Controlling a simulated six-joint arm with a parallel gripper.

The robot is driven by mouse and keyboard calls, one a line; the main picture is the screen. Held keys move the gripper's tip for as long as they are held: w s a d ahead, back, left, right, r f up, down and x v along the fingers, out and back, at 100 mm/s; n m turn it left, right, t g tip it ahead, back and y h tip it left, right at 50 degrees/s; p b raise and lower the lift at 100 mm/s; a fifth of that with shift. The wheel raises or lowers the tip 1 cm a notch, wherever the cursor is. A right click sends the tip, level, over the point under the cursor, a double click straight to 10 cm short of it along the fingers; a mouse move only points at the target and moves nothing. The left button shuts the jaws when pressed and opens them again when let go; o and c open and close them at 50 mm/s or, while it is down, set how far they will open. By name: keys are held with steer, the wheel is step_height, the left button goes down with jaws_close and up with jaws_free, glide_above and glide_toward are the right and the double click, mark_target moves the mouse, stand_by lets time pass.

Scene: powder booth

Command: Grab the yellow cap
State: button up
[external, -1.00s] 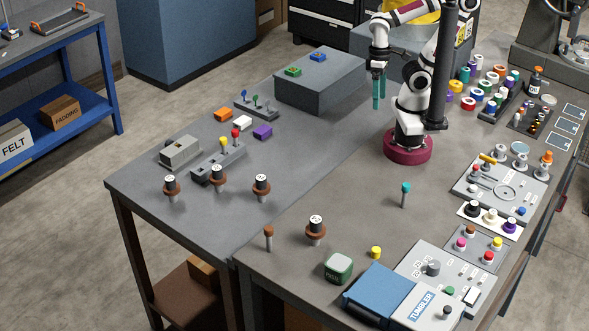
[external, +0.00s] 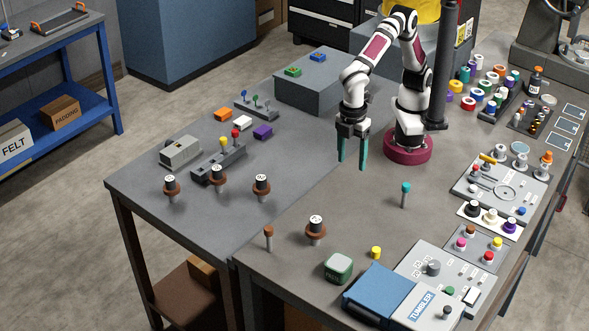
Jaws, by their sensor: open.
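A small yellow cap (external: 376,253) stands by itself on the near table, between the green-and-white box and the blue lid of the tumbler unit. My gripper (external: 352,163) has two teal fingers pointing down, spread apart with nothing between them. It hangs above the tables to the left of my base, behind and slightly left of the yellow cap and well apart from it. Another yellow knob (external: 223,142) sits on the dark lever block at the left. A yellow button (external: 496,243) is on the panel at the right.
A teal-topped peg (external: 405,189) and a brown-white knobbed post (external: 316,228) stand between my gripper and the near edge. The green-and-white box (external: 338,267) and blue lid (external: 381,290) flank the cap. Control panels (external: 500,187) line the right side. The table middle is mostly clear.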

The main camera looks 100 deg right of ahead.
mark_target(377, 248)
steer(key=s+a+f+n, duration=0.2)
steer(key=s+a+f, duration=0.1)
steer(key=a, duration=0.3)
steer(key=s+a+f+n, duration=0.2)
steer(key=s+a+f, duration=0.1)
steer(key=a, duration=0.3)
step_height(377, 248, down, 15)
steer(key=shift+d, duration=0.15)
jaws_close()
